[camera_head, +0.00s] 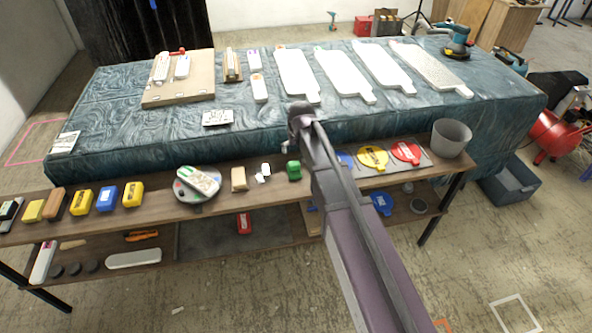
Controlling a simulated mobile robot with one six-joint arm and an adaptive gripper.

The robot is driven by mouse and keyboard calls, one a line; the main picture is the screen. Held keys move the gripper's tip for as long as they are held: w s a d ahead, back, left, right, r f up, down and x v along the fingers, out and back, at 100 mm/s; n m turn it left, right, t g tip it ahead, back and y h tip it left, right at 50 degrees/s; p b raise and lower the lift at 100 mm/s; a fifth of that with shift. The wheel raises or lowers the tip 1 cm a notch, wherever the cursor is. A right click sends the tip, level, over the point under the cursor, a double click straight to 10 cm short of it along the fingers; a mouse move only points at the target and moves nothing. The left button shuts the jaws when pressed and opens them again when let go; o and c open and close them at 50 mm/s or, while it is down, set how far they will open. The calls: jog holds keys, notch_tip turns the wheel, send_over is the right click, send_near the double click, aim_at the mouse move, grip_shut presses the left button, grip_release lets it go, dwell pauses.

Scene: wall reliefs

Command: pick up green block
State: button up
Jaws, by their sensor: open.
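A small green block (294,170) sits on the top board of the wooden shelf, near the middle. My arm reaches up from the lower right and passes just to the right of the block. My gripper (288,147) is small and dark in this view, at the far end of the arm. It appears just above the green block in the picture, apart from it and holding nothing that I can see. Its fingers are hard to make out, and the gap to the block in depth cannot be told.
On the shelf board (331,177), small white pieces (264,172) and a beige block (239,179) stand left of the green block. Blue, yellow (372,157) and red (407,152) round pieces lie right, beyond my arm. A cloth-covered table (130,110) with white boards stands behind.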

aim_at(294, 163)
jog(key=shift+f, duration=0.15)
jog(key=b+x, duration=0.7)
jog(key=x, duration=0.1)
jog(key=shift+b, duration=0.4)
jog(key=shift+w+f, duration=0.1)
jog(key=shift+w, duration=0.05)
jog(key=shift+f+b, duration=0.15)
jog(key=shift+b, duration=0.15)
jog(key=shift+w+b+x, duration=0.2)
jog(key=shift+b+x, duration=2.1)
jog(key=shift+x, duration=0.2)
jog(key=shift+a, duration=0.1)
jog(key=shift+c, duration=0.2)
jog(key=c, duration=1.1)
